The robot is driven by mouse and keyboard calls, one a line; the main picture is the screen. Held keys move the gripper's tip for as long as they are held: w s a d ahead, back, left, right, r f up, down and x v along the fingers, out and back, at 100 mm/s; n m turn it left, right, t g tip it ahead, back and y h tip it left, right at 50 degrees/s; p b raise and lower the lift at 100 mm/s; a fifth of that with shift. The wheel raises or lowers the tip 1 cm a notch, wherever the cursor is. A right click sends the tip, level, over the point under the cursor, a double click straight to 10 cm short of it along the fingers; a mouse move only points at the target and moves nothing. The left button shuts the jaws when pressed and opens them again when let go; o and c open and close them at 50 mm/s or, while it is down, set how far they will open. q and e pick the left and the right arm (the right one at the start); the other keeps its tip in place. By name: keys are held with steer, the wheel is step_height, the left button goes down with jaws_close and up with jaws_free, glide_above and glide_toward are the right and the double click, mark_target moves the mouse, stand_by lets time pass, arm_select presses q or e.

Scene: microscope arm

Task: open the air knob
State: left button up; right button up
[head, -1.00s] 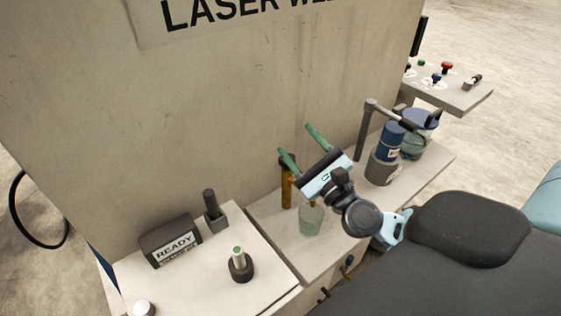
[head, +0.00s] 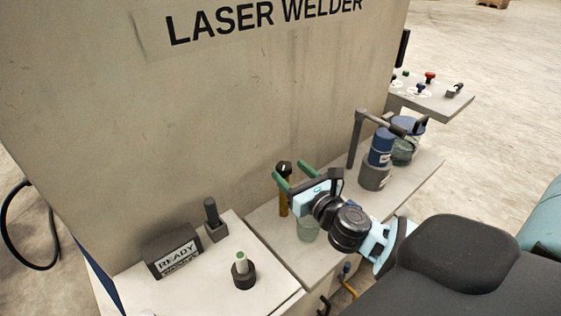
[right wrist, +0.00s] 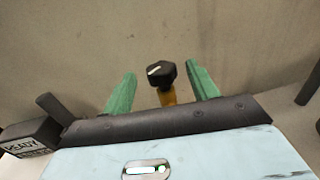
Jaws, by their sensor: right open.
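The air knob (head: 284,168) is a black knob with a white mark on top of a yellow post (head: 284,196), standing by the welder's wall. In the right wrist view the knob (right wrist: 161,73) lies between the green fingers, with a gap on both sides. My right gripper (head: 290,172) is open, its two green fingers on either side of the knob. It also shows in the right wrist view (right wrist: 160,88). I cannot tell whether the fingertips are level with the knob. My left gripper is not in view.
A READY box (head: 173,250), a dark lever (head: 213,218) and a green-tipped button (head: 241,268) stand on the left ledge. A clear cup (head: 307,230) is below the gripper. A blue canister (head: 381,150) and a grey post (head: 357,140) stand to the right.

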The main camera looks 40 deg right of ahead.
steer(key=shift+w+d, duration=0.1)
steer(key=shift+w, duration=2.7)
steer(key=c, duration=1)
